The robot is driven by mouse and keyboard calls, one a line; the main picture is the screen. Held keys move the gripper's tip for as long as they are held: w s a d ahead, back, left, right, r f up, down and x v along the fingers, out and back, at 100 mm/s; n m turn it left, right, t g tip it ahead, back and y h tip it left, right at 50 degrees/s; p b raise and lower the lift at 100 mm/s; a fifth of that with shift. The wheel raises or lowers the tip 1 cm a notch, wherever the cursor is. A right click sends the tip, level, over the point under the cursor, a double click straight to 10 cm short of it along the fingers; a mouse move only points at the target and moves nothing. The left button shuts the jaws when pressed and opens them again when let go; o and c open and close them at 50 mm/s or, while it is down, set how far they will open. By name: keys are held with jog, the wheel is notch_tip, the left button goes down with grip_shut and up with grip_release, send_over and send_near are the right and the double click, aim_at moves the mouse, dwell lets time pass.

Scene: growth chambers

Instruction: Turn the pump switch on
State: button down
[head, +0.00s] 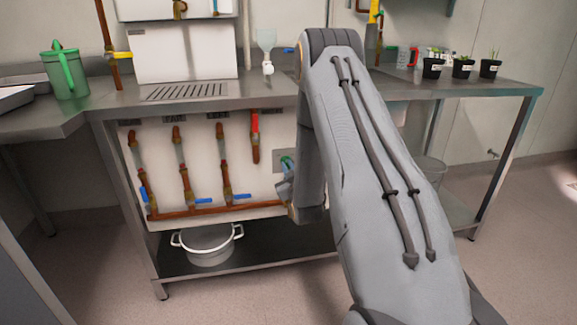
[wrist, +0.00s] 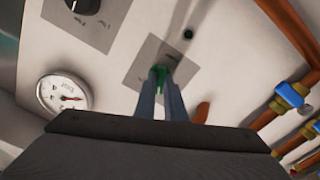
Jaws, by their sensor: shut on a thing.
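The pump switch is a small green lever (wrist: 159,73) on a grey plate (wrist: 146,58) on the white panel. My gripper (wrist: 160,84) reaches the plate with its two fingers on either side of the lever, shut on it. In the head view the grey plate (head: 279,156) shows at the panel's right part, with my gripper (head: 287,172) in front of it. The fingers and my arm hide much of the switch there. A small dark green round spot (wrist: 188,34) sits on the same plate. The plate's lettering is too small to read.
A round gauge (wrist: 64,95) and a black knob (wrist: 83,4) are left of the plate in the wrist view. Copper pipes with blue-handled valves (wrist: 290,95) run at right. A white pot (head: 207,246) stands on the lower shelf. Plant pots (head: 463,68) stand on the bench.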

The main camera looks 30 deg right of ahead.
jog(key=m+p, duration=0.2)
jog(key=m, duration=0.5)
jog(key=m+p, duration=0.2)
jog(key=m, duration=0.4)
jog(key=shift+a+m, duration=0.1)
jog(key=shift+m, duration=0.2)
jog(key=shift+f, duration=0.1)
dwell(0.3)
jog(key=c, duration=1.8)
grip_release()
jog(key=shift+c, duration=0.2)
jog(key=shift+s, duration=0.1)
jog(key=p+v, duration=0.1)
jog(key=v, duration=0.6)
jog(key=shift+s, duration=0.35)
